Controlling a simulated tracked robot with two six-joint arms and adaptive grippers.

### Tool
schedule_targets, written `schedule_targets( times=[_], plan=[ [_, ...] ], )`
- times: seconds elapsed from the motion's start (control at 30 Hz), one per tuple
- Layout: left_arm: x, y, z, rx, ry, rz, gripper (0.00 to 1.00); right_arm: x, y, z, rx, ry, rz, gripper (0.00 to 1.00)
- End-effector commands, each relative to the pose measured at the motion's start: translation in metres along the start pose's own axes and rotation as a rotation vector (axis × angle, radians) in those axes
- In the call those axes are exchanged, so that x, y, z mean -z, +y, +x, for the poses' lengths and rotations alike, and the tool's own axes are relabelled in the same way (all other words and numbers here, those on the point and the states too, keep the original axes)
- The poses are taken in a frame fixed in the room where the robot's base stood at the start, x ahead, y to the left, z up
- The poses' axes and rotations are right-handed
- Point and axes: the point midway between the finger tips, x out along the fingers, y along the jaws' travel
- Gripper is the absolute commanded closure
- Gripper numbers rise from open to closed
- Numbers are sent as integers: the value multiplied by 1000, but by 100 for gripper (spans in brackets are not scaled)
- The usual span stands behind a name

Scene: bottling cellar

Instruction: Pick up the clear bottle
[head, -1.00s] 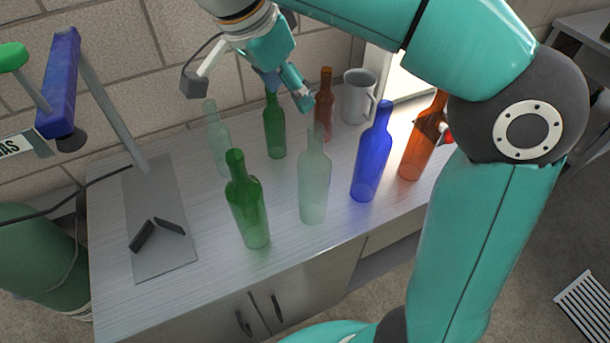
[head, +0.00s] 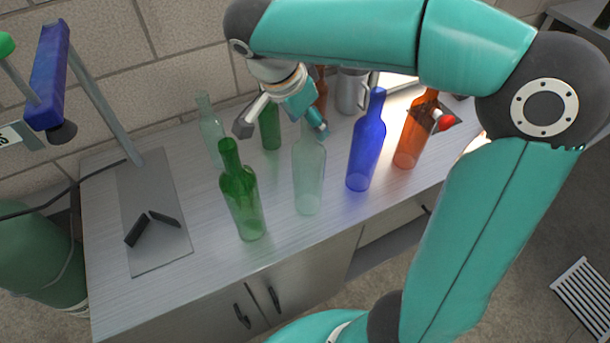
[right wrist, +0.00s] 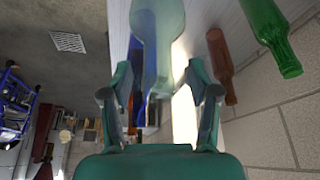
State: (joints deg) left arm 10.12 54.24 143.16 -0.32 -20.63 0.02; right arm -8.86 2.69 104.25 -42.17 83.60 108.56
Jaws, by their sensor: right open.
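A clear, pale bottle (head: 309,180) stands upright in the front middle of the bench, between a green bottle and a blue one. A second clear, pale bottle (head: 211,130) stands at the back left. My right gripper (head: 314,122) is at the neck of the front clear bottle and hides its top in the head view. In the right wrist view this clear bottle (right wrist: 157,38) reaches down between the spread fingers (right wrist: 160,88). The gripper is open; I cannot tell whether a finger touches the glass. My left gripper is not in view.
A green bottle (head: 241,195) stands close on the left, a blue bottle (head: 366,150) close on the right. An orange bottle (head: 410,145), another green bottle (head: 270,130) and a mug (head: 350,95) stand around. A stand with a flat plate (head: 160,235) is at left. The bench front is clear.

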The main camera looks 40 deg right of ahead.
Motion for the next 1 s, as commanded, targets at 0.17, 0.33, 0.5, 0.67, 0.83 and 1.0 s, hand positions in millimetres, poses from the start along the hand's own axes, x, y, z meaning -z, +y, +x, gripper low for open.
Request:
schedule_targets(
  times=[0.17, 0.33, 0.5, 0.67, 0.83, 1.0],
  plan=[
    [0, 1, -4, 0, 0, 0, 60, 2, 0, 24, -4, 1, -1, 39],
    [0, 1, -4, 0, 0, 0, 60, 1, 0, 32, -1, -1, -1, 39],
    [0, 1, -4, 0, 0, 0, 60, 1, 0, 31, -1, -1, 0, 43],
    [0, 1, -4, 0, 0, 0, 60, 1, 0, 31, -1, 0, 0, 69],
    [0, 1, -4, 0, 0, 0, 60, 1, 0, 31, -1, 0, 0, 98],
    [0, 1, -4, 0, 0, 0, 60, 1, 0, 31, -1, 0, 0, 100]
  ],
)
